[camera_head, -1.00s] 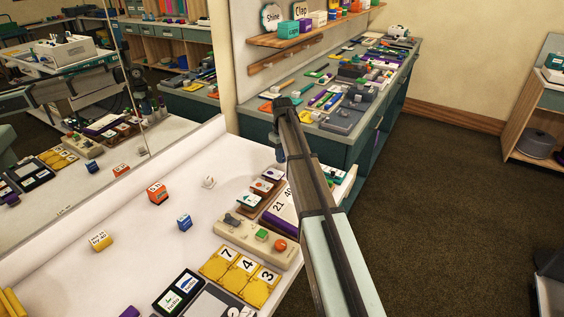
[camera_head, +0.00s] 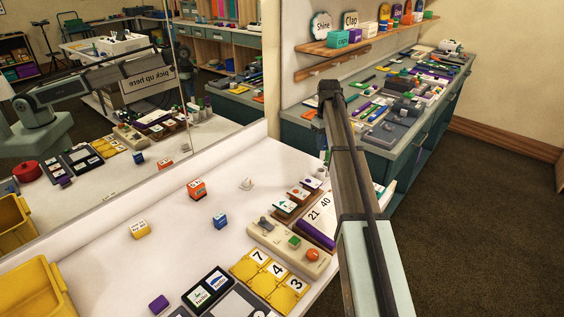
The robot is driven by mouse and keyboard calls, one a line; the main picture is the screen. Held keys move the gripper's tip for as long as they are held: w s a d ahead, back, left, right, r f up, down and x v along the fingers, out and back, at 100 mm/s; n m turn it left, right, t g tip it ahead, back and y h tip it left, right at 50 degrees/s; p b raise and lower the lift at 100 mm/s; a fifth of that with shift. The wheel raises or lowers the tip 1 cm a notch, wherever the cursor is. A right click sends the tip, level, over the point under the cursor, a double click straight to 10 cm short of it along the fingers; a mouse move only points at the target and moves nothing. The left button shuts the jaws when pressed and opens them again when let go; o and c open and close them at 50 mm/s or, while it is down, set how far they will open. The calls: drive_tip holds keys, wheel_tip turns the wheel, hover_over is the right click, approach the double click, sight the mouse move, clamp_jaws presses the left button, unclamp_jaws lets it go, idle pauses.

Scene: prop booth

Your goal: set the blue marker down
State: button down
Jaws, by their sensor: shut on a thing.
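My arm reaches from the bottom right up over the right side of the white table (camera_head: 120,255) and bends down at its far end. A short dark piece of it shows just left of the long link, beside the table's far right corner. My gripper's fingers are hidden behind the arm, so I cannot see what they hold. I cannot make out a blue marker on the white table. A small blue block (camera_head: 220,221) with a label sits in the table's middle, apart from my arm.
An orange block (camera_head: 196,189), a yellow block (camera_head: 139,229) and a purple block (camera_head: 159,304) stand on the table. Yellow number cards (camera_head: 268,272) and a beige button panel (camera_head: 289,247) lie at right. A yellow bin (camera_head: 38,292) is at left. A mirror (camera_head: 100,195) backs the table. White surface is clear between blocks.

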drive_tip(key=shift+a+r, duration=0.2)
drive_tip(key=shift+a, duration=0.25)
drive_tip(key=w+a, duration=0.1)
drive_tip(key=a, duration=4)
drive_tip(key=shift+w+d+f, duration=0.1)
drive_tip(key=shift+w+f, duration=0.05)
drive_tip(key=shift+f, duration=5.3)
drive_tip(key=shift+f, duration=0.15)
drive_tip(key=c, duration=1)
unclamp_jaws()
wheel_tip(320, 180, up, 12)
drive_tip(key=shift+r, duration=0.2)
